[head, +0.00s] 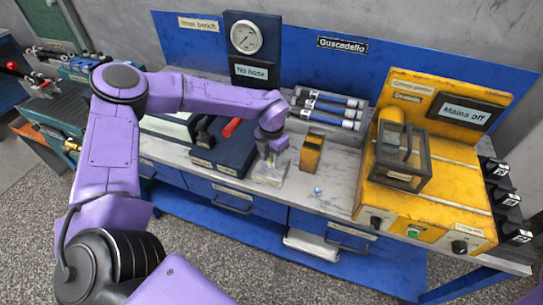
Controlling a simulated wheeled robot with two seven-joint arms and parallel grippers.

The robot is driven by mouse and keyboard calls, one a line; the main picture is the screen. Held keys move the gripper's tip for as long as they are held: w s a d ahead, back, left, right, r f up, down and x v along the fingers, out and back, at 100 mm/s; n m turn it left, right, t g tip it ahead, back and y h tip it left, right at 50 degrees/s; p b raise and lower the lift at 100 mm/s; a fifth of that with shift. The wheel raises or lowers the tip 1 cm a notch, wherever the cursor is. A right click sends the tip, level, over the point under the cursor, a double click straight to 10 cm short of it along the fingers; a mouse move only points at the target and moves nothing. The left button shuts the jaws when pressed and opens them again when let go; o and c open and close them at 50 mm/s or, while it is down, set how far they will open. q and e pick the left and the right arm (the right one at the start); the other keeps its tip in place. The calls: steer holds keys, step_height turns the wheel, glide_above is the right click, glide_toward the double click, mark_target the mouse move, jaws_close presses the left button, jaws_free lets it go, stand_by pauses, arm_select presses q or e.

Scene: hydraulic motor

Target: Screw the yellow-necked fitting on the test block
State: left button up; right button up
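My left gripper (269,153) points down over the middle of the bench, at a small clear tray or block (270,176). The fingers are small and partly hidden by the wrist, so I cannot tell whether they hold anything. A dark blue block (222,150) with a red lever stands just left of the gripper; I cannot tell if it is the test block. No yellow-necked fitting can be made out for certain. A small pale blue piece (318,191) lies on the bench to the right of the gripper. My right gripper is out of view.
A yellow and black upright box (311,154) stands right of the gripper. Behind it is a rack of silver cylinders (327,107). A yellow machine (440,190) with a caged cover fills the right. A gauge panel (246,38) reads "No hose".

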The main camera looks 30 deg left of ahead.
arm_select(q)
steer(key=shift+r+p, duration=1.5)
steer(key=shift+r, duration=0.35)
steer(key=shift+f, duration=0.1)
steer(key=o, duration=0.6)
steer(key=shift+c, duration=0.2)
step_height(320, 180, up, 6)
steer(key=p, duration=0.4)
steer(key=shift+p, duration=0.35)
